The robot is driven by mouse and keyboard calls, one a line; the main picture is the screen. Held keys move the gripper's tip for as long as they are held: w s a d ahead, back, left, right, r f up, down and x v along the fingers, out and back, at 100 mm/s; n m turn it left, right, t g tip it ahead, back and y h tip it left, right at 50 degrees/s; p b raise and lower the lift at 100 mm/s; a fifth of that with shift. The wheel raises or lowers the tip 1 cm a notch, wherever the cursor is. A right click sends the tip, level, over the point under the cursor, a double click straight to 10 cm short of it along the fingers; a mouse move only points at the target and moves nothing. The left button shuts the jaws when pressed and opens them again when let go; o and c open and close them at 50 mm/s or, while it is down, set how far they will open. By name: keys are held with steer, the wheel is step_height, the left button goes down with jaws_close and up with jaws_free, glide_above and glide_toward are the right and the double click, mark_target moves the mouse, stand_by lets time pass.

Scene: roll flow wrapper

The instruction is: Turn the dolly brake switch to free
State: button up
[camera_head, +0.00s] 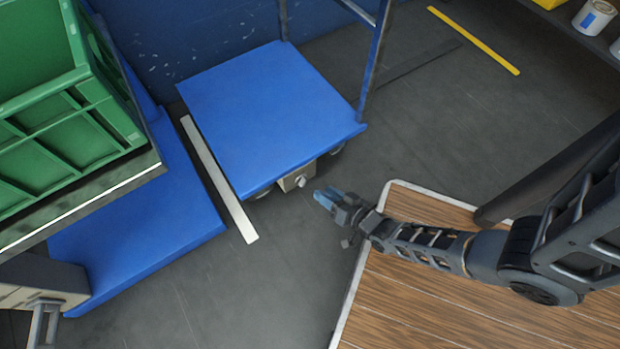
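A blue dolly (267,112) stands on the dark floor, with a blue upright frame (374,57) at its right. On its near edge, under the deck, is a small beige box (291,182). A pale knob (301,181) sticks out of the box and looks like the brake switch; its setting is too small to read. My gripper (326,198) has blue fingertips and is just right of and below the knob, apart from it in the picture. The fingers are seen close together, so I cannot tell if there is a gap between them.
A green crate (75,110) sits on a dark-edged surface at the left, above another blue platform (170,215). A white strip (218,178) lies on the floor beside the dolly. A wood-topped surface (440,305) is under my arm. A yellow floor line (473,40) is at top right.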

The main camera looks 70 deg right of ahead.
mark_target(306, 181)
steer(key=b+x, duration=0.3)
steer(key=x, duration=0.4)
steer(key=shift+w+d+f, duration=0.1)
steer(key=shift+w+f, duration=0.15)
steer(key=shift+w, duration=0.1)
jaws_close()
